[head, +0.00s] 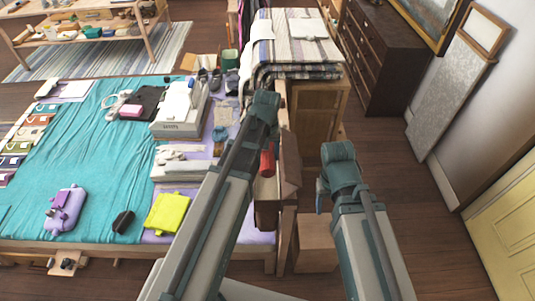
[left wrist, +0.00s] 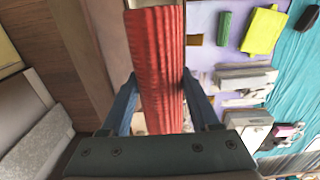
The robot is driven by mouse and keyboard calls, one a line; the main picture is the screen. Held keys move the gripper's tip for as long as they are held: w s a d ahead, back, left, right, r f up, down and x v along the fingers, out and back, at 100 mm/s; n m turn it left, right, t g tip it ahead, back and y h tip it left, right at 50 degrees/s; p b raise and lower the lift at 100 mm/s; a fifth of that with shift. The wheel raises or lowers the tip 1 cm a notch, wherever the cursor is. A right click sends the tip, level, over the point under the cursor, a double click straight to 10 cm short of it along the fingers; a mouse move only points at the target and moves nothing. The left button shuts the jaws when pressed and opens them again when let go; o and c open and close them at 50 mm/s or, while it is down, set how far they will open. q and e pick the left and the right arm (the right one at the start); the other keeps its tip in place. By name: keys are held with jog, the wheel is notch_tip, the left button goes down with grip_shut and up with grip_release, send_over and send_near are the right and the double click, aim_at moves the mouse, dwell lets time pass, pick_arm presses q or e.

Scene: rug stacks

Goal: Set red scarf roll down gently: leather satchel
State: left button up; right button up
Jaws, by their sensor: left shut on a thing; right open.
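The red scarf roll (left wrist: 157,70) is a ribbed red cylinder between the two blue fingers of my left gripper (left wrist: 161,98). In the head view the red scarf roll (head: 267,162) shows as a small piece just right of my left arm, near the right edge of the table; the arm hides the rest. My right gripper (head: 322,194) is open, to the right of the table over the floor side.
A yellow-green folded item (head: 167,213) and a purple bag (head: 65,209) lie near the table's front. A striped blanket stack (head: 293,48) stands at the back. Brown panels (head: 291,163) rise beside the roll. Bare teal cloth (head: 82,150) fills the table's middle.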

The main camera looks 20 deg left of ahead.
pick_arm(q)
jog(key=shift+f, duration=0.1)
jog(key=b, duration=0.5)
send_near(267, 184)
jog(key=shift+f+b, duration=3.5)
jog(key=shift+b, duration=1.5)
dwell(0.6)
jog(key=o, duration=1.2)
jog(key=shift+r, duration=0.1)
